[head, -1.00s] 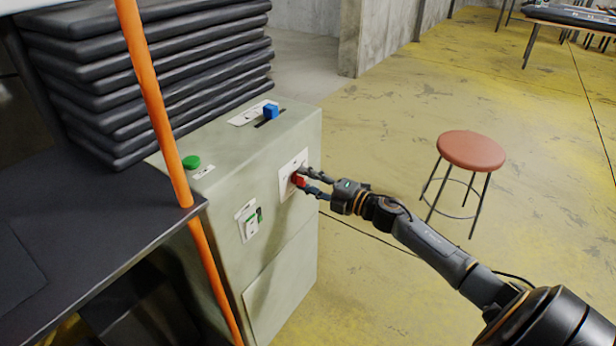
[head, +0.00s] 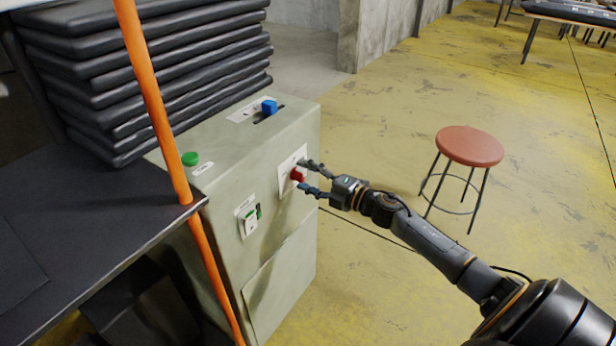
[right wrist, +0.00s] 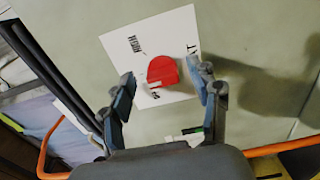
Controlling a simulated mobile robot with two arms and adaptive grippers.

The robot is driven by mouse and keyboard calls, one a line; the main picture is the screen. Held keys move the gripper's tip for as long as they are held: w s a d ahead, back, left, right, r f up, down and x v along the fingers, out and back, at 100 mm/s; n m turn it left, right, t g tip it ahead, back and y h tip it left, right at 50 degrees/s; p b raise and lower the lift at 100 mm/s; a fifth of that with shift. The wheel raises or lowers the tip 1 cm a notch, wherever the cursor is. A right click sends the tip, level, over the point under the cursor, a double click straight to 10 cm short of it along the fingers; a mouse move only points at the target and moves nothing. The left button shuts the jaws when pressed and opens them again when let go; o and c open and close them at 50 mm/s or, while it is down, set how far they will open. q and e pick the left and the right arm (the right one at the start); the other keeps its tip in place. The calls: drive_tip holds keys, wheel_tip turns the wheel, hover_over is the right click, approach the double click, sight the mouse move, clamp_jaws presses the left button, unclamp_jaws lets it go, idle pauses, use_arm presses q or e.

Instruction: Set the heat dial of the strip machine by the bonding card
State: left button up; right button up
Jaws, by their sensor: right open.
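The strip machine (head: 225,165) is a grey-green cabinet at the left in the head view. Its red heat dial (head: 297,175) sits on a white label plate (head: 286,166) on the front face. In the right wrist view the red dial (right wrist: 163,71) lies on its plate (right wrist: 124,46) with printed words, one reading "HIGH". My right gripper (head: 306,176) is open, its fingers on either side of the dial with gaps. In the right wrist view its fingers (right wrist: 168,97) stand apart around the dial's near side. I cannot make out a bonding card for certain. My left gripper is out of view.
A green button (head: 190,159) and a blue lever (head: 269,107) are on the machine's top. A small front switch (head: 250,220) sits left of the dial. An orange pole (head: 155,100) crosses in front. A red stool (head: 469,146) stands on the open floor at right.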

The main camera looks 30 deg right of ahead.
drive_tip(key=shift+s, duration=0.1)
drive_tip(key=v, duration=1.1)
drive_tip(key=shift+s+d, duration=0.2)
drive_tip(key=shift+s, duration=0.15)
drive_tip(key=shift+f, duration=0.1)
